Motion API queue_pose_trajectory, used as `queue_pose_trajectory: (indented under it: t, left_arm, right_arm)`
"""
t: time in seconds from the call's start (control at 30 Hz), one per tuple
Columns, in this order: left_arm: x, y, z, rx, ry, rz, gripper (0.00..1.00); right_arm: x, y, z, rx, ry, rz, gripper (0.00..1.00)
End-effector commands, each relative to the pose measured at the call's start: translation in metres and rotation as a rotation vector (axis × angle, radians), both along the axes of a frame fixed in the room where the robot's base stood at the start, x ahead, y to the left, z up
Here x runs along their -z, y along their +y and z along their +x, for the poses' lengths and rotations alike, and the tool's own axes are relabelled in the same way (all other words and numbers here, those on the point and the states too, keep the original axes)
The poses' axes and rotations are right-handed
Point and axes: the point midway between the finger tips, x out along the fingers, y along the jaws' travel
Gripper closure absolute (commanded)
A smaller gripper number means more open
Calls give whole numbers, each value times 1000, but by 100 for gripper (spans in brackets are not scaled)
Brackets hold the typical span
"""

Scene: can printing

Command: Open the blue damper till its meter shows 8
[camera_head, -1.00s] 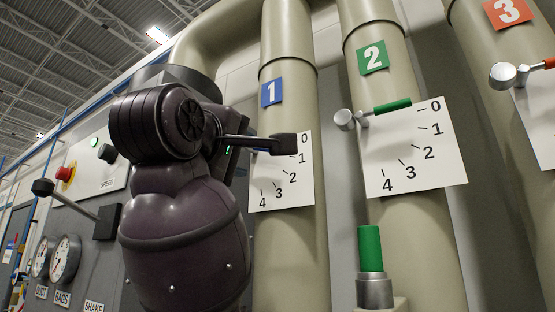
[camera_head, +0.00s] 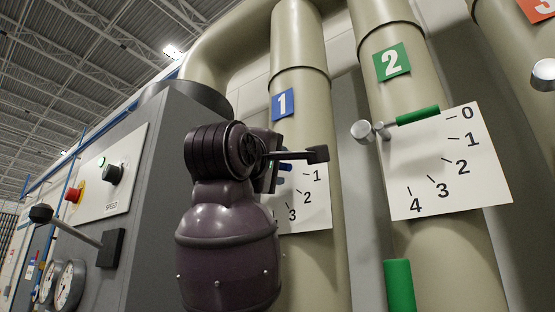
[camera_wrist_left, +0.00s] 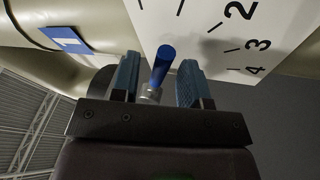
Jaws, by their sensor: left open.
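The blue damper's handle (camera_wrist_left: 162,63) lies between the two fingers of my left gripper (camera_wrist_left: 159,72) in the left wrist view. The fingers stand apart, one on each side, with visible gaps to the handle. In the head view, my left gripper (camera_head: 300,160) is at pipe 1, and a bit of the blue handle (camera_head: 284,167) shows behind it. The white scale plate (camera_head: 311,212) of pipe 1 is partly covered by my arm; the handle's setting cannot be read. I see no meter reading 8. My right gripper is not in view.
Pipe 2 has a green handle (camera_head: 418,115) near 0 on its scale plate (camera_head: 440,200). A green cylinder (camera_head: 399,285) stands below it. At left are a grey cabinet (camera_head: 150,215), a black-knobbed lever (camera_head: 75,232) and round gauges (camera_head: 68,287).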

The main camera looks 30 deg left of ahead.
Motion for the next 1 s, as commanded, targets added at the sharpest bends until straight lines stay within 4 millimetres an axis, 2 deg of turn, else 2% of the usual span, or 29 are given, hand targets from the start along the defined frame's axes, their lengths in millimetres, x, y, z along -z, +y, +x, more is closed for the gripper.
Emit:
queue_pose_trajectory:
  t: [0.2, 0.47, 0.77, 1.0]
  left_arm:
    - [-3, 1, 13, 0, 1, 0, 59]
    - [-3, 1, 13, 0, 1, 0, 59]
    - [-3, 1, 13, 0, 1, 0, 100]
    - [-2, 1, 13, 0, 1, 2, 100]
  right_arm:
    - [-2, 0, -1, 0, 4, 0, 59]
    - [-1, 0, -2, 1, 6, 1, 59]
    - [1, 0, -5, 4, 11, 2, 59]
    - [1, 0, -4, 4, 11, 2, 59]
